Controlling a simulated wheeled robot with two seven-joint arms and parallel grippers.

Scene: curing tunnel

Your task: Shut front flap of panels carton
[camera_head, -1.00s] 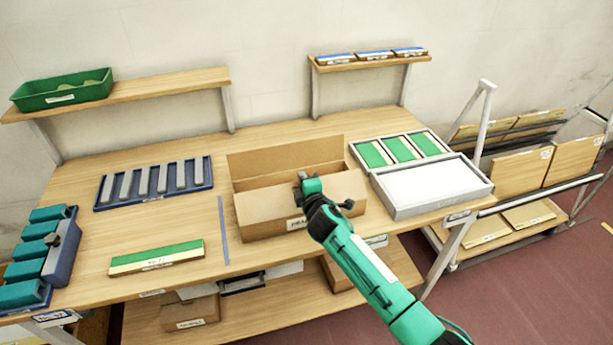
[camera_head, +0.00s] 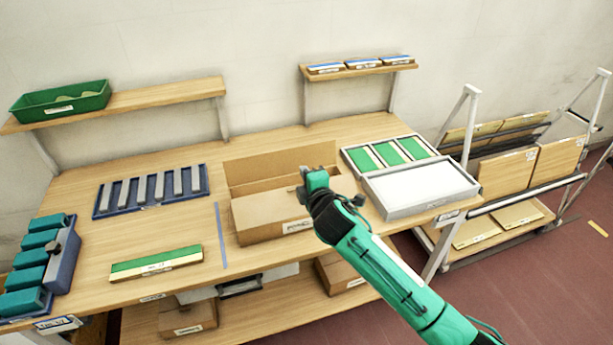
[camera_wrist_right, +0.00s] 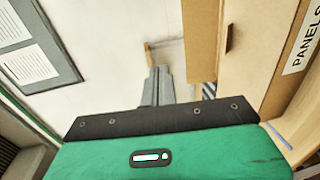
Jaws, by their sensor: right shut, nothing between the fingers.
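The panels carton (camera_head: 268,232) stands on the bench, its label on the front wall. Its back flap (camera_head: 270,166) stands upright. Its front flap (camera_head: 262,208) appears folded inward over the front part of the opening, with a dark gap behind it. My right gripper (camera_head: 308,176) is shut and empty over the right part of the carton, its arm hiding some of that end. I cannot tell whether it touches the flap. In the right wrist view the shut fingers (camera_wrist_right: 156,88) point away, and the carton's labelled wall (camera_wrist_right: 268,45) is at the right. My left gripper is not in view.
A grey tray with a white surface (camera_head: 420,186) and a tray of green panels (camera_head: 388,151) stand close right of the carton. A green-topped block (camera_head: 155,264) and a slotted blue rack (camera_head: 152,190) are to the left. A wall shelf (camera_head: 358,70) is behind.

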